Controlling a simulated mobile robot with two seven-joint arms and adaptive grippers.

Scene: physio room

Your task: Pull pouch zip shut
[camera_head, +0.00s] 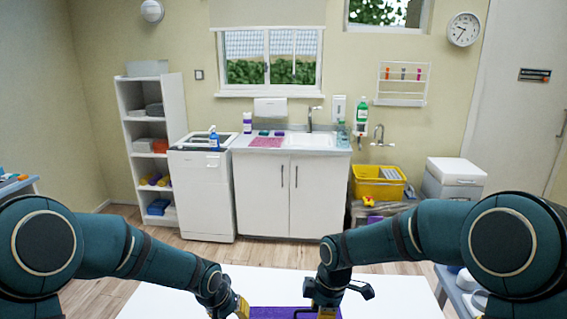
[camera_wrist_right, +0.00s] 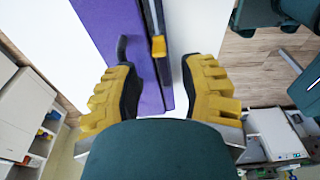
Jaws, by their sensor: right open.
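A purple pouch (camera_head: 278,313) lies on the white table, mostly cut off by the bottom edge of the head view. In the right wrist view the pouch (camera_wrist_right: 115,25) shows a dark zip strip running along it, with a yellow-orange zip pull (camera_wrist_right: 158,46) on the strip. A dark curved tab (camera_wrist_right: 122,48) stands at its left. My right gripper (camera_wrist_right: 159,70) is open, its yellow fingers on either side of the zip line, with nothing between them gripped. In the head view it (camera_head: 327,313) is at the pouch's right. My left gripper (camera_head: 242,308) is at the pouch's left; its fingertips are cut off.
The white table top (camera_head: 180,297) is bare on both sides of the pouch. A blue-grey side table (camera_head: 453,293) with pale items stands at the right. The sink cabinet (camera_head: 290,195), shelf (camera_head: 130,120) and yellow crate (camera_head: 378,190) are farther back, across open floor.

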